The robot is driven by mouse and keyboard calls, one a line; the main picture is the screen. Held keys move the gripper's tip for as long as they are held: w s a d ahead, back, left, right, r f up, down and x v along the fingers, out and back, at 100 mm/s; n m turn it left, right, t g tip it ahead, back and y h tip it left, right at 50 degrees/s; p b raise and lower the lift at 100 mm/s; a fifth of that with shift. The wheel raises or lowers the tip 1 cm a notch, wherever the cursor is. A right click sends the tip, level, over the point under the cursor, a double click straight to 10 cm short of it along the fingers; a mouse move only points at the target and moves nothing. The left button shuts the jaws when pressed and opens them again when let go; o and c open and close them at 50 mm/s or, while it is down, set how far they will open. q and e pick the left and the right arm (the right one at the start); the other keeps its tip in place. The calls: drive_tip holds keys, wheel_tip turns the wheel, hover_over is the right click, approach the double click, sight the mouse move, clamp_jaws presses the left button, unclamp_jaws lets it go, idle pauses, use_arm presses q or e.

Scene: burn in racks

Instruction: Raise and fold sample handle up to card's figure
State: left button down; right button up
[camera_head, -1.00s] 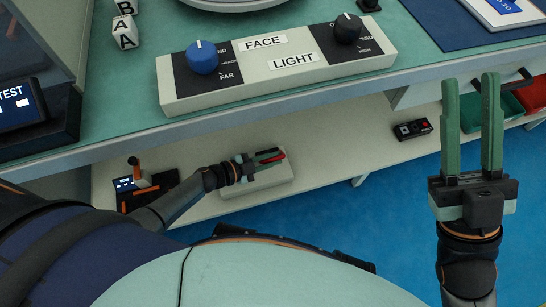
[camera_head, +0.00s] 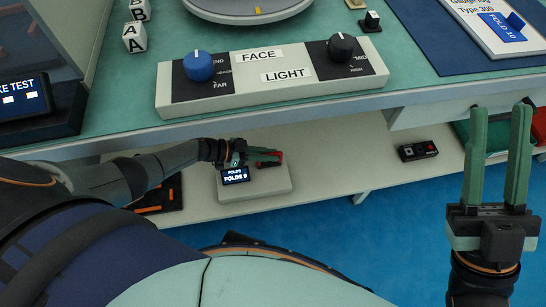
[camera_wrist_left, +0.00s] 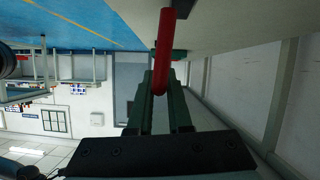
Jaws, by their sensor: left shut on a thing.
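The red sample handle (camera_head: 277,159) is at a pale box (camera_head: 266,184) on the lower shelf. The box's small display (camera_head: 235,175) reads "FOLDS 9". My left gripper (camera_head: 268,156) is shut on the handle, and its fingers hide part of it. In the left wrist view the handle (camera_wrist_left: 166,40) is a red bar running between the green fingers (camera_wrist_left: 161,100). My right gripper (camera_head: 500,110) is open and empty, right of the bench front.
A control box (camera_head: 275,100) with FACE and LIGHT labels and two knobs stands at the worktop's front edge, above my left arm. A small dark box (camera_head: 418,151) with a red button is on the lower shelf. A dark orange-marked device (camera_head: 160,198) sits behind my left arm.

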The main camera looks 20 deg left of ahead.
use_arm(q)
drive_tip(key=shift+a, duration=0.1)
idle(0.3)
drive_tip(key=c, duration=0.8)
unclamp_jaws()
drive_tip(key=shift+c, duration=0.2)
drive_tip(key=shift+s+a+r, duration=0.1)
drive_tip(key=shift+a, duration=0.05)
drive_tip(key=p+v, duration=0.1)
drive_tip(key=v, duration=0.2)
drive_tip(key=shift+p, duration=0.35)
drive_tip(key=s+a, duration=0.1)
drive_tip(key=a, duration=0.2)
drive_tip(key=s+a+b, duration=0.1)
drive_tip(key=s+a, duration=0.1)
drive_tip(key=a, duration=0.1)
drive_tip(key=s+a, duration=0.2)
drive_tip(key=shift+s+a+f+b, duration=0.1)
drive_tip(key=shift+a+f+b, duration=0.2)
drive_tip(key=shift+a, duration=0.1)
drive_tip(key=shift+s+a+r, duration=0.15)
drive_tip(key=shift+s+a, duration=0.2)
drive_tip(key=shift+a, duration=0.2)
